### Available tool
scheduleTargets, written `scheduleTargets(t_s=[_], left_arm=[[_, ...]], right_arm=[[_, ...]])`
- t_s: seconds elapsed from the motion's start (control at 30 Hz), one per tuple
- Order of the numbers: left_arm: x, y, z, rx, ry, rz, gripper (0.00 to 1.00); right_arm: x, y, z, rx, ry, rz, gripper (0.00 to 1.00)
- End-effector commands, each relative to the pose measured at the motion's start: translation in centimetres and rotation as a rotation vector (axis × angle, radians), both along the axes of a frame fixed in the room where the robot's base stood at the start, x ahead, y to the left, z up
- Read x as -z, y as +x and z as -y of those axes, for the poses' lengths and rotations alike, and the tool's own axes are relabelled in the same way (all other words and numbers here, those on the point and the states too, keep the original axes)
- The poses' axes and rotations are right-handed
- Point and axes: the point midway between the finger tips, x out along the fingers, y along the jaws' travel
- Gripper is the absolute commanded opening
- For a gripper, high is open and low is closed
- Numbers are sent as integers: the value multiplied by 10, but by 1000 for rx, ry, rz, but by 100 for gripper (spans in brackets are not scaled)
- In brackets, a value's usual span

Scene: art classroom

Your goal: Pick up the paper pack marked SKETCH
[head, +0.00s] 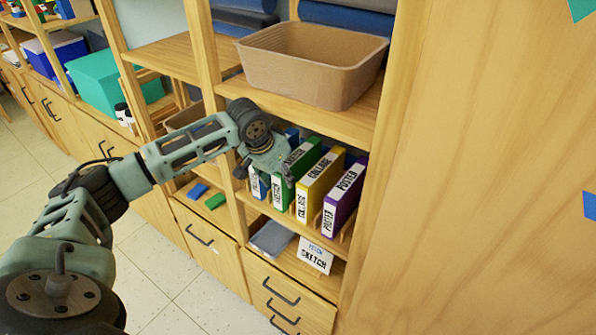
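The green pack marked SKETCH (305,158) stands upright in a row on the middle shelf of the cabinet. A yellow pack marked COLLAGE (320,184) and a purple pack marked POSTER (345,195) stand to its right. A blue pack (258,184) stands to its left, mostly hidden by my gripper. My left gripper (272,164) is in front of the row, at the blue and green packs, covering part of the green one. I cannot tell whether it touches them, or whether its fingers are open or shut. My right gripper is not in view.
A card reading FETCH SKETCH (315,255) and a grey flat item (272,239) are on the shelf below. A brown bin (310,75) sits above the packs. Wooden uprights bound the compartment on both sides. Clear floor (155,270) shows in front.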

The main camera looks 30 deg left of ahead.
Motion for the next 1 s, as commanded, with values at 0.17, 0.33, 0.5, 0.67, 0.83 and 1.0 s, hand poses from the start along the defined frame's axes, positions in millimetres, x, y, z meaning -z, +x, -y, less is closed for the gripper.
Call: scheduleTargets(t_s=[0.17,0.33,0.5,0.67,0.83,1.0], left_arm=[[2,11,1,1,1,-2,38],[28,21,2,0,0,-2,38],[44,27,2,1,2,-1,38],[47,28,2,1,2,1,38],[47,28,2,1,2,1,30],[47,28,2,1,2,0,15]], right_arm=[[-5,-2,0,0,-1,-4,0],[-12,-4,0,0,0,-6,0],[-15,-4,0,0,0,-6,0],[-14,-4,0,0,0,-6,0],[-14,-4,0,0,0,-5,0],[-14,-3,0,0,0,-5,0]])
